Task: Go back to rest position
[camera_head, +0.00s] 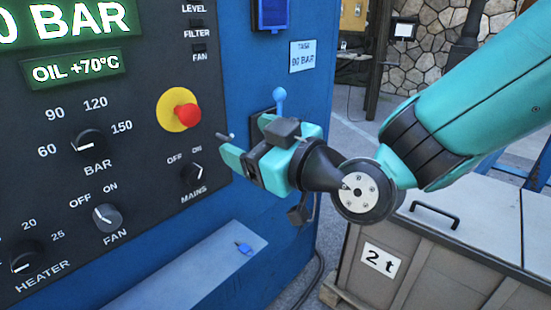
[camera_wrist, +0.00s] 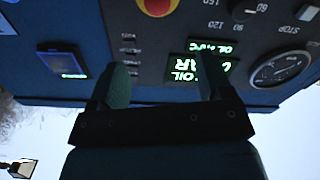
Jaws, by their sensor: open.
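My gripper (camera_head: 245,150) is in front of the blue machine's right part in the head view, at the end of my teal arm. Its two teal fingers are apart, with nothing seen between them. In the wrist view my gripper (camera_wrist: 160,88) also shows its two fingers spread, with the dark control panel (camera_wrist: 150,60) beyond them. A lever with a light blue ball knob (camera_head: 279,94) stands behind my gripper in the head view. The gripper hides the lever's lower part, and I cannot tell whether they touch.
The control panel carries a red mushroom button (camera_head: 187,114), a BAR knob (camera_head: 89,145), a FAN knob (camera_head: 107,217) and a MAINS switch (camera_head: 192,173). A crate marked 2 t (camera_head: 381,262) stands below my arm.

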